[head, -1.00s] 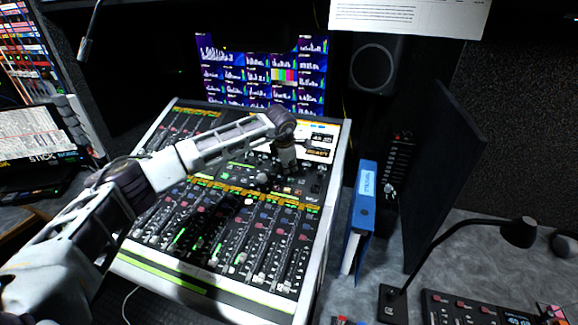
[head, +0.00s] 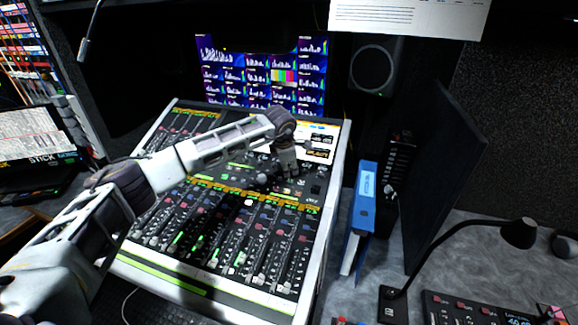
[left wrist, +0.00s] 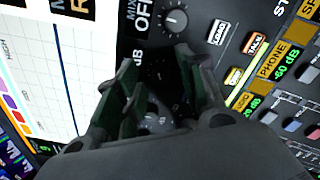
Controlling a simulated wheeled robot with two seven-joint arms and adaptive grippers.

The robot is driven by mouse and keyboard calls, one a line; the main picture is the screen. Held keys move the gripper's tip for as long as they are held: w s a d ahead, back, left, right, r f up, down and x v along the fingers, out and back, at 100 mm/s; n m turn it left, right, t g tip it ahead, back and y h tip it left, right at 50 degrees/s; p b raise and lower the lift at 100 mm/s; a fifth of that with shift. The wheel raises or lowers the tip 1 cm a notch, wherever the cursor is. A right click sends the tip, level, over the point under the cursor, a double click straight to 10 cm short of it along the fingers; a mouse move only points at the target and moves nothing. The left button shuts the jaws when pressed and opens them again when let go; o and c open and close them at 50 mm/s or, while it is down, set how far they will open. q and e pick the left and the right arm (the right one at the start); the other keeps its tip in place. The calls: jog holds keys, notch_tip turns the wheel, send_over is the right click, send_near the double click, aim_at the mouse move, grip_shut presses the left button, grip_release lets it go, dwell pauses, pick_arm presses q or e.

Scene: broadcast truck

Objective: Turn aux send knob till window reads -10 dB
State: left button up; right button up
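The mixing console (head: 147,250) stands in the middle of the head view, with its bright display (head: 322,130) at the upper right; its small text is too blurred to read. My left gripper (head: 287,172) points down over the knob area below this display. In the left wrist view its two fingers (left wrist: 168,98) are apart, with a dark gap between them. A greyish round shape (left wrist: 155,118), perhaps a knob, shows partly between the fingers; contact cannot be told. Part of a window reading "dB" (left wrist: 137,58) shows beside the left finger, its number hidden. My right gripper is out of view.
Another knob (left wrist: 174,21) sits just beyond the fingers, near white and orange buttons (left wrist: 254,43). Faders (head: 240,250) fill the console's front. A blue binder (head: 359,220) and a desk lamp (head: 517,233) stand to the right. A monitor wall (head: 262,75) is behind.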

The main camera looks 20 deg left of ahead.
pick_arm(q)
jog(key=v, duration=1.2)
dwell(0.6)
